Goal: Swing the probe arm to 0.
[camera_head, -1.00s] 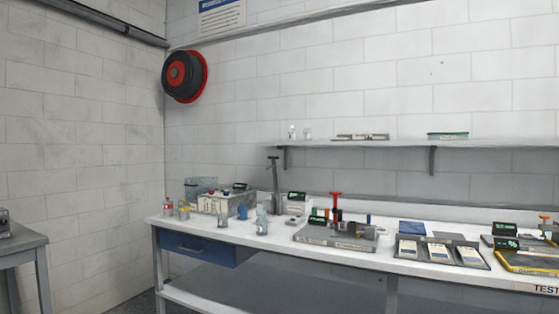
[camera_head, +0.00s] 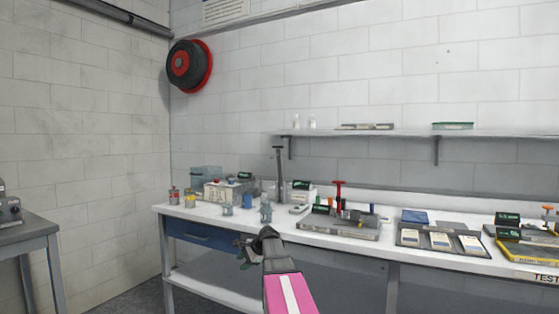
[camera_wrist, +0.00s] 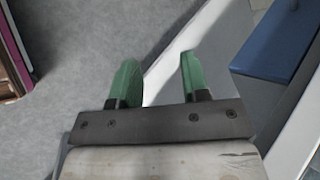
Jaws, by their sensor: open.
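I cannot make out for certain which part is the probe arm. In the head view, a pale box with small knobs (camera_head: 222,191) stands near the left end of the white bench, and a tall dark upright post with a short top bar (camera_head: 279,172) stands to its right. A red T-shaped handle (camera_head: 338,194) rises from a grey fixture (camera_head: 338,228) farther right. My gripper (camera_head: 244,254) is in front of the bench, apart from all of these. In the wrist view its two green fingers (camera_wrist: 158,70) are spread with nothing between them, above the floor.
The bench (camera_head: 180,210) has a blue drawer (camera_head: 203,236) below its left end. Small bottles and jars stand along its front left. Trays with pale cards (camera_head: 440,241) lie to the right. A wall shelf (camera_head: 400,135) hangs above, and a grey side table (camera_head: 25,232) stands at left.

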